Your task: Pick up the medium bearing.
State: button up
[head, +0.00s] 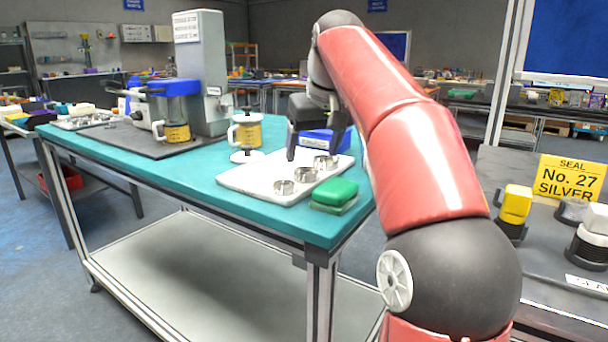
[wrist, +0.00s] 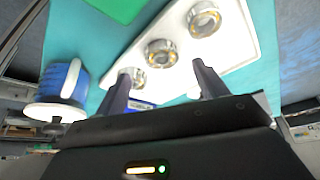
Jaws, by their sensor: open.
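Three silver ring bearings stand in a row on a white tray (head: 238,180): a front-left bearing (head: 284,187), a middle bearing (head: 305,174) and a back-right bearing (head: 325,162). Their sizes look close, so I cannot tell for sure which is the medium one. My gripper (head: 312,152) is open and empty above the tray, near the back-right bearing. In the wrist view my gripper (wrist: 161,72) has its fingers apart. The middle bearing (wrist: 161,53) shows between and beyond the fingertips; another bearing (wrist: 133,76) is partly hidden by the left finger.
A green block (head: 335,191) sits by the tray's right front corner. A blue box (head: 322,139) lies behind the tray. The table's front left is clear.

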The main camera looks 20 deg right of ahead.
aim_at(308, 172)
jog(key=b+x, duration=0.1)
jog(key=x, duration=0.4)
jog(key=shift+w+a, duration=0.1)
jog(key=shift+r, duration=0.1)
jog(key=c, duration=1.2)
